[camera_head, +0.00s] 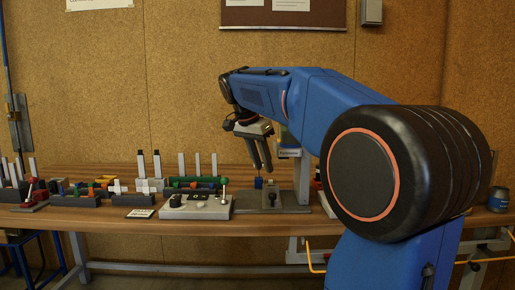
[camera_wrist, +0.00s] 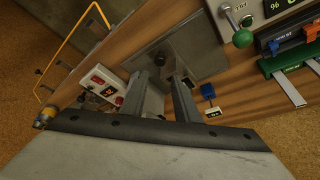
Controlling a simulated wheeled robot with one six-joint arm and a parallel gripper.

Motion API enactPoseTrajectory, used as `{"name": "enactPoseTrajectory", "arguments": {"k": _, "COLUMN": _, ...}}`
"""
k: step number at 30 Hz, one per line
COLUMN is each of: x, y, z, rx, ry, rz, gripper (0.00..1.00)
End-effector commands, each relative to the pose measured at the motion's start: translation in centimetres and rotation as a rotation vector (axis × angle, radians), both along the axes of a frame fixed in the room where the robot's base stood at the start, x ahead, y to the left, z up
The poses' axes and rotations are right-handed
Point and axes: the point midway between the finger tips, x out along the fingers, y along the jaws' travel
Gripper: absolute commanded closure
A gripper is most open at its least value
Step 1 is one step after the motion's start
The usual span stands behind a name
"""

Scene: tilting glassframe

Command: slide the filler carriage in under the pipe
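A grey metal base plate (camera_head: 246,203) with an upright post (camera_head: 302,180) and a labelled head (camera_head: 289,153) stands on the bench. A small blue block (camera_head: 258,183) shows at this station, and a blue block with a pale tag shows in the wrist view (camera_wrist: 207,90). I cannot tell for certain which part is the filler carriage or the pipe. My gripper (camera_head: 262,169) points down just above the blue block, left of the post.
A grey control box (camera_head: 195,208) with a lever and display stands left of the plate. Racks with coloured clamps and upright pale bars (camera_head: 148,183) fill the bench's left. A blue tin (camera_head: 498,200) stands far right. My arm hides part of the bench's right.

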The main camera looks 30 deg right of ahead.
Motion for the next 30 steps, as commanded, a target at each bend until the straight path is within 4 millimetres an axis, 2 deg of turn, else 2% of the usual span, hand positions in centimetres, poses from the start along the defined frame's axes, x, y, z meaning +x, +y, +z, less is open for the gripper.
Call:
{"name": "enactPoseTrajectory", "arguments": {"k": 3, "x": -0.1, "y": 0.9, "z": 2.1, "rx": -0.001, "ry": -0.003, "rz": 0.002, "gripper": 0.71}}
{"name": "enactPoseTrajectory", "arguments": {"k": 9, "x": -0.3, "y": 1.8, "z": 4.4, "rx": -0.001, "ry": -0.001, "rz": 0.001, "gripper": 0.71}}
{"name": "enactPoseTrajectory", "arguments": {"k": 15, "x": -0.4, "y": 2.2, "z": 5.3, "rx": 0.0, "ry": 0.0, "rz": 0.001, "gripper": 0.71}}
{"name": "enactPoseTrajectory", "arguments": {"k": 22, "x": -0.4, "y": 2.2, "z": 5.3, "rx": 0.0, "ry": 0.0, "rz": 0.0, "gripper": 0.71}}
{"name": "enactPoseTrajectory", "arguments": {"k": 23, "x": -0.4, "y": 2.2, "z": 5.3, "rx": 0.0, "ry": 0.0, "rz": 0.0, "gripper": 0.76}}
{"name": "enactPoseTrajectory", "arguments": {"k": 26, "x": -0.1, "y": 2.2, "z": 5.1, "rx": -0.004, "ry": 0.012, "rz": 0.004, "gripper": 1.0}}
{"name": "enactPoseTrajectory", "arguments": {"k": 30, "x": 1.9, "y": 2.5, "z": 3.6, "rx": -0.032, "ry": 0.086, "rz": 0.027, "gripper": 1.0}}
